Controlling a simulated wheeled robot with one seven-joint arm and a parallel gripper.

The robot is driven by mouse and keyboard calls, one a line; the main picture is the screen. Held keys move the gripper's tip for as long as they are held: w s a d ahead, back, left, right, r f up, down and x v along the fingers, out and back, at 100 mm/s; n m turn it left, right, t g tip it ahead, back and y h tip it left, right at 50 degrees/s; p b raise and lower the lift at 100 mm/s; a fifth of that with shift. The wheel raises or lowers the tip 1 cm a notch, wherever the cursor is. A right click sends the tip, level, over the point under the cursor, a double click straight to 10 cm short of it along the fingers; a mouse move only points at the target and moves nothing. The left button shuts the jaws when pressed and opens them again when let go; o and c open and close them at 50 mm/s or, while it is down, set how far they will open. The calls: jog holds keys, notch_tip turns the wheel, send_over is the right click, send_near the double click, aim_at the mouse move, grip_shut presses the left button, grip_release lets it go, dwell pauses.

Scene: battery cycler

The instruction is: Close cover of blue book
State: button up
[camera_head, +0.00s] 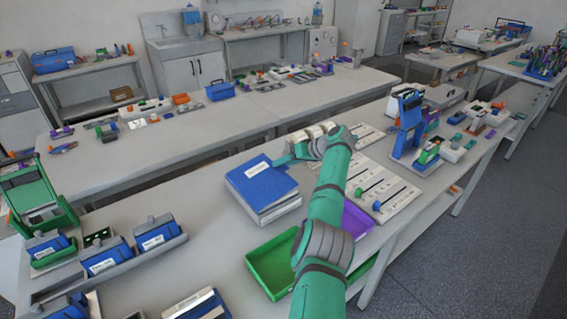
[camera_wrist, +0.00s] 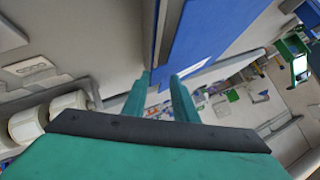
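The blue book (camera_head: 262,187) lies on the near table, with a white label on its blue cover and pale page edges along its front. The cover lies over the pages; I cannot tell whether it is fully flat. My gripper (camera_head: 283,162) is at the book's far right corner, with its fingers close to the cover's edge. In the wrist view the blue book (camera_wrist: 218,38) fills the upper middle, ahead of the fingers. There my gripper (camera_wrist: 160,80) has its two teal fingers apart with nothing clearly between them. Whether a finger touches the book is unclear.
A green tray (camera_head: 272,268) and a purple tray (camera_head: 356,220) sit beside and under my arm. A white board with sliders (camera_head: 385,190) lies to the right. Blue boxes in a grey rack (camera_head: 108,264) stand at left. Bare tabletop (camera_head: 205,215) lies left of the book.

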jog(key=v, duration=1)
jog(key=shift+s+d+r, duration=0.15)
jog(key=shift+d+r, duration=0.1)
jog(key=shift+d, duration=0.1)
